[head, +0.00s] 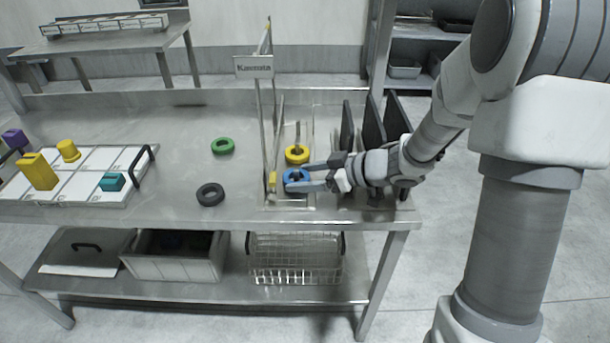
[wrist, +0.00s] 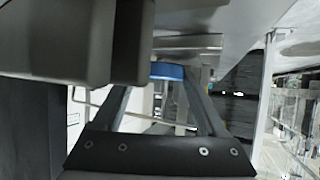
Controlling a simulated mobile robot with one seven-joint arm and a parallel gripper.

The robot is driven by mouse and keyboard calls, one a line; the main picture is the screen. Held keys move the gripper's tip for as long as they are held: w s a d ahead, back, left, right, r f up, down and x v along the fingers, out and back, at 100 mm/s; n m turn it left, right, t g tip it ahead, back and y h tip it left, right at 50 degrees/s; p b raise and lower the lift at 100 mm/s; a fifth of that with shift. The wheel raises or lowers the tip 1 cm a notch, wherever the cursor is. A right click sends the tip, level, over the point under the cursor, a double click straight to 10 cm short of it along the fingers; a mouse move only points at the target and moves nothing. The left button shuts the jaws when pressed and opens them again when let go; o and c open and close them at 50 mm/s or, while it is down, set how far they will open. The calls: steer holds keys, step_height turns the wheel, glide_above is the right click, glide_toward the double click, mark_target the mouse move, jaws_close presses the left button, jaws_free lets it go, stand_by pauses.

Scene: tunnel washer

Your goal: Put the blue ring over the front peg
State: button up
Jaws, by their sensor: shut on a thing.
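The blue ring (head: 290,174) is at my gripper (head: 298,178), near the front of the narrow tray on the steel table. My gripper comes in from the right, shut on the ring. In the wrist view the blue ring (wrist: 167,71) shows as a band at the tips of my gripper (wrist: 160,84), its lower part hidden. I cannot make out the front peg, nor whether the ring is around it. Behind, a yellow ring (head: 297,154) sits around an upright peg (head: 298,133).
A frame with a sign (head: 254,67) stands left of the pegs. Dark upright panels (head: 372,125) stand close behind my wrist. A green ring (head: 223,146) and a black ring (head: 210,194) lie on the table. A white board (head: 90,190) with blocks is further left.

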steer(key=shift+f, duration=0.35)
steer(key=o, duration=1.3)
steer(key=shift+c, duration=0.2)
steer(key=shift+r, duration=0.1)
